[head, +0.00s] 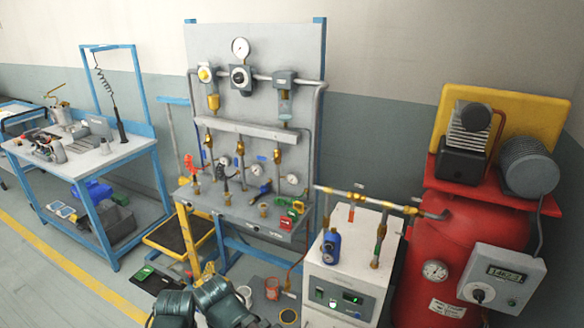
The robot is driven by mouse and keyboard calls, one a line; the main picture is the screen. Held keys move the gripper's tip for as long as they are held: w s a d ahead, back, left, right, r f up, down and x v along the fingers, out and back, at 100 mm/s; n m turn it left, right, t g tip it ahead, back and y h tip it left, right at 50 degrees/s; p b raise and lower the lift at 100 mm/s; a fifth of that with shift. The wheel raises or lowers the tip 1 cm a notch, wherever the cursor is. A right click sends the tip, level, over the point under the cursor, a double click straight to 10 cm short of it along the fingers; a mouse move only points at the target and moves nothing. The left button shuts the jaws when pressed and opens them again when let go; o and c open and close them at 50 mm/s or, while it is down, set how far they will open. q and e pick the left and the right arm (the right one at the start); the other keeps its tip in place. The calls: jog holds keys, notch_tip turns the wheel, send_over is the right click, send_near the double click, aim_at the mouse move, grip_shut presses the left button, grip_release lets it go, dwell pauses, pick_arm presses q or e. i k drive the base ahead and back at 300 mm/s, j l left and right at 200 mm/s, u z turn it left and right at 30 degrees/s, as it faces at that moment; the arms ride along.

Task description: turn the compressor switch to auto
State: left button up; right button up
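The red compressor (440,255) stands at the right. A light grey control box (510,262) is fixed to its right front. The box has a small display (505,273) with dark digits. A round black switch knob (478,296) sits at its lower left, with a pale mark on it. The knob's labels are too small to read, so I cannot tell its setting. Dark teal parts of my arms (222,303) show at the bottom edge, far left of the control box.
A white cabinet (345,272) with pipes on top stands left of the compressor. A grey panel bench (255,110) with gauges and valves is in the middle. A blue-framed tool table (85,155) stands at left. Small containers (272,288) lie low in front of the bench.

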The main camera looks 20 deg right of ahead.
aim_at(478, 294)
jog(key=z, duration=2.35)
